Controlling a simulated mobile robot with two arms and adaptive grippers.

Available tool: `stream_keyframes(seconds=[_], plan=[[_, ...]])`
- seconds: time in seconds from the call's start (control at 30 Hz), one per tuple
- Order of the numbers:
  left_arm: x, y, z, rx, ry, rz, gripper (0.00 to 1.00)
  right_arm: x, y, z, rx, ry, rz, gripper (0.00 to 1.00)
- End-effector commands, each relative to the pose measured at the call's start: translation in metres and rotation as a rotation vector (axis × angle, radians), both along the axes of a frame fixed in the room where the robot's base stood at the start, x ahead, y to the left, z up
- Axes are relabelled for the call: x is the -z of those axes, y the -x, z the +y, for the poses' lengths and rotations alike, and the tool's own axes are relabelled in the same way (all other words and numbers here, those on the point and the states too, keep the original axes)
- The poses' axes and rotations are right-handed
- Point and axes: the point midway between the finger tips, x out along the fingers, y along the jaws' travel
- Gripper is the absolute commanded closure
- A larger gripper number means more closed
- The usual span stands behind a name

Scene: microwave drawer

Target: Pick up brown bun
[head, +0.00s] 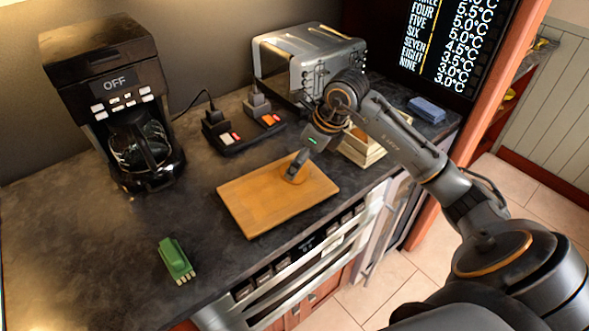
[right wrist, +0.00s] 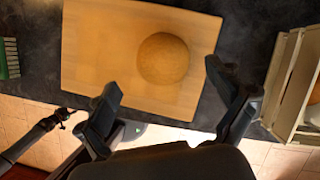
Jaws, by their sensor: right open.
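The brown bun (right wrist: 163,58) is round and rests on the wooden board (right wrist: 85,50) in the right wrist view. In the head view the bun (head: 292,176) is mostly hidden behind my right gripper (head: 299,164), near the far right part of the board (head: 255,205). My right gripper is open above the board. In the right wrist view its two fingers (right wrist: 161,76) are spread wide, with the bun beyond the tips and between them; nothing is held.
A toaster-like metal appliance (head: 305,55) stands behind, with a beige box (head: 362,150) right of the board. A coffee maker (head: 110,100) stands at left. A green brush (head: 175,260) lies at front left. A dark device (head: 240,135) sits behind the board.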

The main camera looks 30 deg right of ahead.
Motion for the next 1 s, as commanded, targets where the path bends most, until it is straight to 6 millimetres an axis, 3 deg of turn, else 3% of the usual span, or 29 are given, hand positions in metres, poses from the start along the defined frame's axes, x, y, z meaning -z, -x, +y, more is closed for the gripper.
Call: stream_keyframes(seconds=[0.1, 0.27, 0.53, 0.57, 0.83, 1.0], plan=[[-0.013, 0.000, 0.000, 0.000, 0.000, 0.000, 0.60, 0.016, -0.005, 0.002, 0.000, -0.005, 0.007, 0.06], [-0.017, -0.001, 0.000, 0.000, 0.000, -0.001, 0.60, 0.035, -0.012, 0.004, -0.001, -0.003, 0.004, 0.06], [-0.016, -0.002, 0.000, 0.000, 0.001, -0.003, 0.60, 0.040, -0.014, 0.004, 0.000, 0.000, 0.001, 0.06], [-0.016, -0.002, 0.000, 0.000, 0.001, -0.003, 0.60, 0.040, -0.014, 0.004, 0.000, 0.000, 0.001, 0.09], [-0.016, -0.002, 0.000, 0.000, 0.000, -0.003, 0.60, 0.039, -0.014, 0.005, -0.001, -0.001, 0.002, 0.64], [-0.016, -0.003, 0.000, 0.000, 0.000, -0.004, 0.60, 0.039, -0.014, 0.004, -0.001, -0.001, 0.002, 0.65]])
